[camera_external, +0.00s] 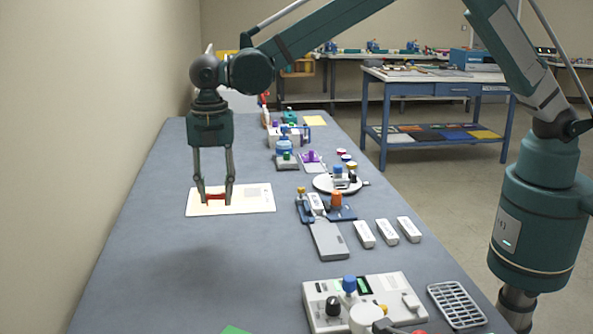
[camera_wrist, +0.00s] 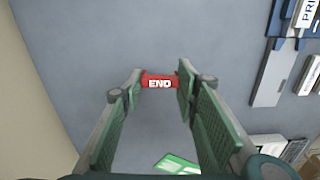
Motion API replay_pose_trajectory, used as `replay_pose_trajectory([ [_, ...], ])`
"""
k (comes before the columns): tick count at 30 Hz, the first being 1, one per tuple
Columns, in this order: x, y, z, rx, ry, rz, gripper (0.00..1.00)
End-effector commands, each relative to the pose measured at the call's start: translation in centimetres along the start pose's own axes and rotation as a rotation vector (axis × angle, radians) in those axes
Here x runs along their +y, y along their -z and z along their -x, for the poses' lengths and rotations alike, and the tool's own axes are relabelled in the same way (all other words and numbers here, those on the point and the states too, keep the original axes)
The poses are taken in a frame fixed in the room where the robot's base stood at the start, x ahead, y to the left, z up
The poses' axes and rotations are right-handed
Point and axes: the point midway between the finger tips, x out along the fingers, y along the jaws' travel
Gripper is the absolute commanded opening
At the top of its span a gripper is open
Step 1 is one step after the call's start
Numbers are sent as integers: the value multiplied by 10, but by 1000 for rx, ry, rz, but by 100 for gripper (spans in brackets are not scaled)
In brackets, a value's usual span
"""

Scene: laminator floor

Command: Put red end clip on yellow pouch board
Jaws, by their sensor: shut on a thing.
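The red end clip (camera_wrist: 160,84) is held between the fingertips of my gripper (camera_wrist: 160,86), with white END lettering facing the wrist camera. In the external view the clip (camera_external: 215,197) shows as a small red bar between the two fingers of my gripper (camera_external: 214,198). A flat yellow sheet (camera_external: 315,121), perhaps the yellow pouch board, lies at the far end of the table. A cream-white board (camera_external: 258,206) shows behind my fingertips.
A grey tablet-like piece (camera_external: 329,242), several white blocks (camera_external: 386,231) and a white machine (camera_external: 318,297) occupy the table's right side. A green card (camera_wrist: 177,163) lies near the front. The left half is mostly clear; a wall (camera_external: 80,120) borders it.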

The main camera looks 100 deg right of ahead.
Motion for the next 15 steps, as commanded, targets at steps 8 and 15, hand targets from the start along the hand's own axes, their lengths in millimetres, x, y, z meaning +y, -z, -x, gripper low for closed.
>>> replay_pose_trajectory([
  [8,-1,-101,2,0,0,18,25],
  [15,-9,-179,3,0,0,37,25],
])
